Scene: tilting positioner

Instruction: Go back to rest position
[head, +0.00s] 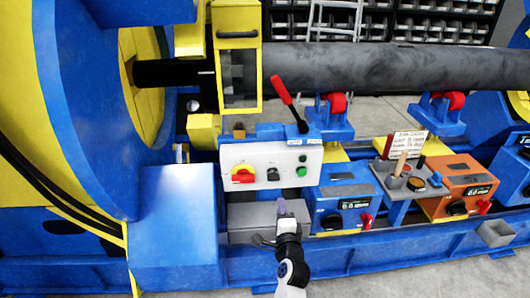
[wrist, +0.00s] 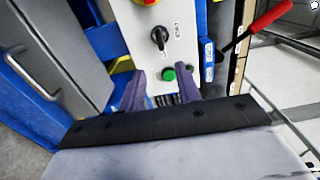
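My gripper (head: 281,205) hangs in front of and below the white control panel (head: 262,166) in the head view, where its fingers are too small to read. In the wrist view my gripper (wrist: 160,72) has two purple-grey fingers standing apart with nothing held between them. The green button (wrist: 168,75) on the panel shows between the fingertips; whether they touch the panel is hard to tell. The black rotary switch (wrist: 159,38) lies just beyond it. The panel also carries a red-and-yellow switch (head: 243,173).
A red-handled lever (head: 282,92) rises above the panel. A blue power unit (head: 342,198) and an orange one (head: 462,187) stand to the right, with a small tool tray (head: 398,183) between them. A large blue positioner wheel (head: 75,100) fills the left. A dark pipe (head: 390,68) runs across.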

